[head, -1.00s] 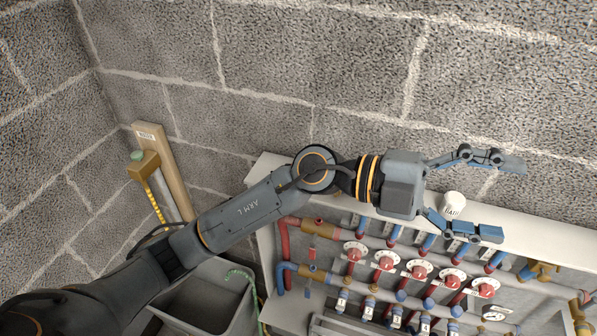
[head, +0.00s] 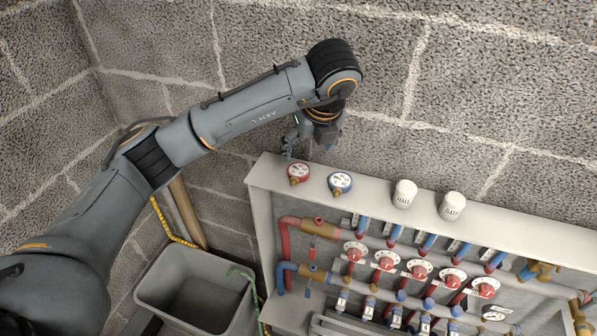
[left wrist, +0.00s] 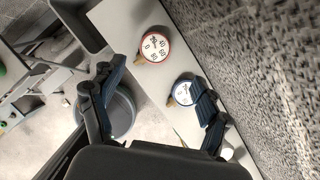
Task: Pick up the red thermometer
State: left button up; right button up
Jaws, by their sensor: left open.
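The red thermometer (head: 299,173), a round dial with a red rim and white face, lies at the left end of the cabinet's pale top. It also shows in the left wrist view (left wrist: 154,44), beyond the fingertips. My left gripper (head: 309,146) points down just behind and above it, partly hidden by my arm. In the left wrist view its fingers (left wrist: 152,82) are spread with nothing between them; the thermometer is apart from them. My right gripper is not in view.
A blue-rimmed dial (head: 340,184) lies right of the red one; in the left wrist view (left wrist: 182,92) a finger overlaps it. Two white caps (head: 404,194) stand further right on the cabinet top (head: 370,190). A block wall rises behind. A grey bin (head: 205,292) stands left.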

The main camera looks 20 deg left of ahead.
aim_at(299, 170)
pick_arm(q)
jog(key=x, duration=0.3)
jog(key=p+x, duration=0.2)
jog(key=x, duration=0.1)
jog(key=p+x, duration=0.1)
jog(key=shift+s+a+f+p, duration=0.25)
jog(key=shift+a+f+p, duration=0.05)
jog(key=shift+a+f, duration=0.1)
jog(key=shift+w+f, duration=0.1)
jog(key=shift+f, duration=0.25)
jog(key=shift+d, duration=0.1)
jog(key=c, duration=1.2)
